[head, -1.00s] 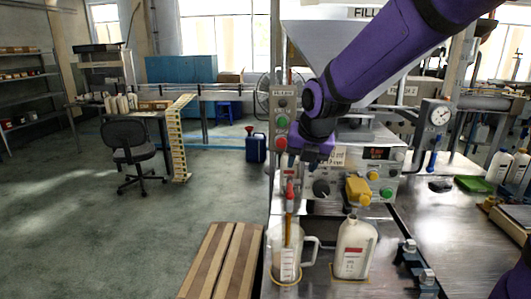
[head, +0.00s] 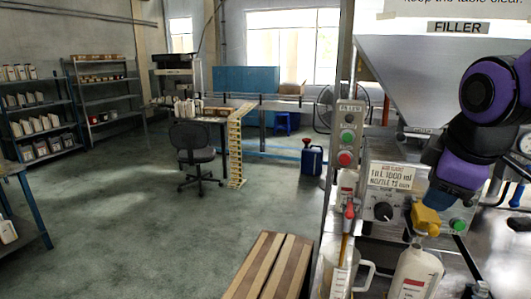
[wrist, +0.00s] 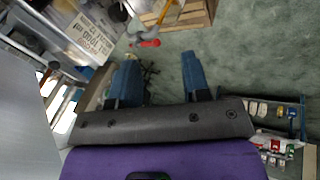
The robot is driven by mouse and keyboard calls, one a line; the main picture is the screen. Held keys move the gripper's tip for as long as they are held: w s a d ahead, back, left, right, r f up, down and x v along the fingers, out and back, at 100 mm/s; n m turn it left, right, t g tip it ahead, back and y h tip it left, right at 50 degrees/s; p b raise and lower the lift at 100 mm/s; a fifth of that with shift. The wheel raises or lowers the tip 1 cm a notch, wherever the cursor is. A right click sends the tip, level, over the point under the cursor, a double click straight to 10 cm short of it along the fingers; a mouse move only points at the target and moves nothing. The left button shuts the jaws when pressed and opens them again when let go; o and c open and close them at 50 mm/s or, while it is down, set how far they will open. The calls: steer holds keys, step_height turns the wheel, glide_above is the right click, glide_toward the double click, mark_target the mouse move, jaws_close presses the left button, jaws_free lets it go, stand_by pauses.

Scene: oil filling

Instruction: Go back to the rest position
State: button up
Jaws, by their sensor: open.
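My gripper (head: 437,196) is at the right of the head view, in front of the filler's panel and just above the yellow nozzle block (head: 426,219) in the picture. Whether it touches the block cannot be told. Its two blue fingers show in the wrist view (wrist: 160,80), spread apart with nothing between them. My purple wrist and forearm cover part of the filler (head: 430,75). The wrist view looks onto green floor, with the filler's label plate at upper left.
A white bottle (head: 415,277) stands below the nozzle, a jug (head: 341,278) left of it. A button post (head: 347,140) rises behind the jug. A slatted wooden pallet (head: 270,266) lies on the floor. A chair (head: 193,150) and shelves stand farther left. Open floor lies between.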

steer(key=s+d+m, duration=0.2)
steer(key=s+m, duration=0.6)
steer(key=m, duration=0.3)
steer(key=shift+s+d+r+y, duration=0.25)
steer(key=shift+s+d+y, duration=0.05)
steer(key=shift+s+y, duration=0.1)
steer(key=shift+w, duration=0.1)
stand_by(1.7)
